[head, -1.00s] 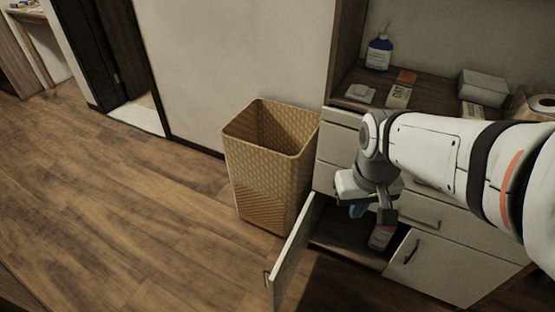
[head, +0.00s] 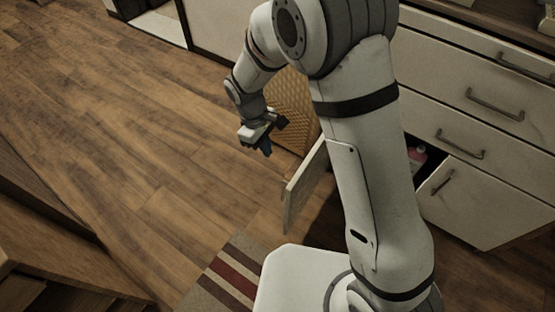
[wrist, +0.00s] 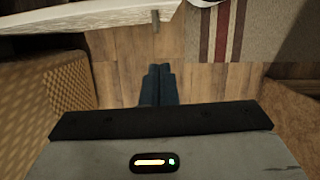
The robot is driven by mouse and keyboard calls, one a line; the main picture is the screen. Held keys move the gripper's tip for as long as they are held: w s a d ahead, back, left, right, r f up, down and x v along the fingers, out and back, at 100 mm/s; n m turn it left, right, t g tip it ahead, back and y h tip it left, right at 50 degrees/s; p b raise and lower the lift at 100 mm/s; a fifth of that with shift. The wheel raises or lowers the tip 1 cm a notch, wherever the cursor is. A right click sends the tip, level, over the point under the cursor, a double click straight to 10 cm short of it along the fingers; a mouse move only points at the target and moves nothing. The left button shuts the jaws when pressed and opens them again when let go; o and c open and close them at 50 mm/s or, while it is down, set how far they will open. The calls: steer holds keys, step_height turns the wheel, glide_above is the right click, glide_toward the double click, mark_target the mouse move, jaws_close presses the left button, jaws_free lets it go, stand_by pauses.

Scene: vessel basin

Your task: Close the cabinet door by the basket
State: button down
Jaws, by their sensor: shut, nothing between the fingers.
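The cabinet door (head: 303,188) stands swung open, its free edge pointing out into the room. In the wrist view the door (wrist: 80,22) crosses the top left, with its dark handle (wrist: 156,20) near its end. The woven tan basket (head: 292,108) stands behind the door, partly hidden by my arm; it also fills the left of the wrist view (wrist: 42,90). My gripper (head: 266,149) is shut and empty, above the floor on the basket side of the door. Its blue-grey fingertips (wrist: 159,72) sit together, apart from door and basket. My arm hides the door's hinge side.
A pink bottle (head: 417,158) shows inside the open cabinet. A striped rug (head: 228,280) lies near my base. Wooden furniture (head: 45,255) stands at lower left. The floor left of my gripper is clear.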

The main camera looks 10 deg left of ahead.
steer(key=s+d+f+b, duration=0.2)
steer(key=d+f+b, duration=0.1)
steer(key=d+f, duration=0.3)
steer(key=x, duration=0.2)
steer(key=shift+a+f+b, duration=0.2)
steer(key=shift+f+b, duration=0.2)
